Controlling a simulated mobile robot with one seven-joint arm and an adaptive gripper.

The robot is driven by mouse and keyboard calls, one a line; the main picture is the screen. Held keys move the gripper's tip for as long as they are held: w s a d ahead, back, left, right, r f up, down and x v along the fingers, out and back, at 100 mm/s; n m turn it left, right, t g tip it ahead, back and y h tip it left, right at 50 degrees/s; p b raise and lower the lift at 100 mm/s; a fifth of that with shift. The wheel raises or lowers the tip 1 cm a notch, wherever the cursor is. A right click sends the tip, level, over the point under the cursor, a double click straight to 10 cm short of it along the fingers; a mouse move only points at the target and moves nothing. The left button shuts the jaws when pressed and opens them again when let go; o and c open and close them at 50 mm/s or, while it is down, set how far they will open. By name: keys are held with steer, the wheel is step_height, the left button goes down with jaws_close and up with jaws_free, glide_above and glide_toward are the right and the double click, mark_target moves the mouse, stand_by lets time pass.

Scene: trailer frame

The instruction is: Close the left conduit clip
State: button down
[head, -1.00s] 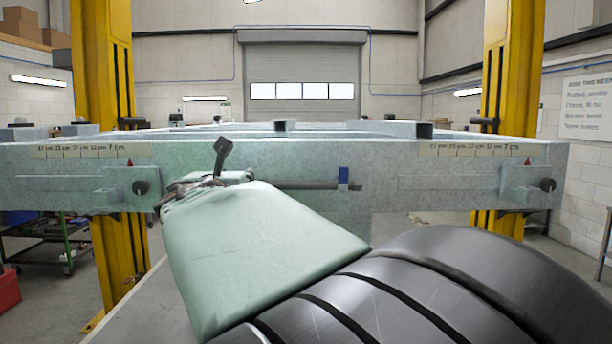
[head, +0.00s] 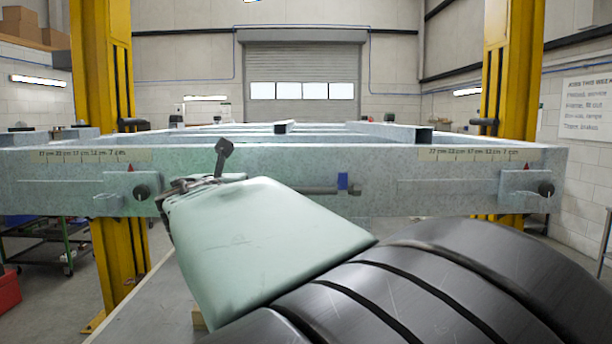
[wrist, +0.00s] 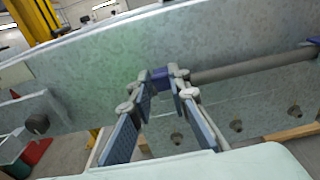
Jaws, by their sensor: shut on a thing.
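The left conduit clip (wrist: 171,77) is a small blue piece at the left end of the visible grey conduit (wrist: 245,67), on the pale green beam. My gripper (wrist: 168,84) has its fingertips on either side of this clip and is shut on it. The fingers partly cover the clip, so I cannot tell whether its latch is closed. In the head view my arm hides the left clip, and my gripper (head: 186,186) shows small at the beam's face.
A second blue clip (head: 343,181) sits further right on the conduit and also shows in the wrist view (wrist: 315,41). A bracket with a dark knob (head: 142,191) juts from the beam at left. Yellow posts (head: 103,100) stand behind.

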steer(key=shift+w+r+g+p, duration=0.25)
steer(key=shift+w+g+p, duration=0.15)
steer(key=shift+g, duration=0.6)
steer(key=shift+w+r+g+p, duration=0.3)
steer(key=shift+w+g+p, duration=0.1)
steer(key=shift+g, duration=0.6)
steer(key=shift+w+r+g+p, duration=0.3)
steer(key=shift+g+p, duration=0.1)
steer(key=shift+g, duration=0.6)
steer(key=shift+w+g, duration=0.15)
steer(key=shift+g, duration=0.35)
steer(key=c, duration=1.8)
jaws_free()
steer(key=shift+a, duration=0.1)
steer(key=v, duration=1.2)
steer(key=shift+a, duration=0.15)
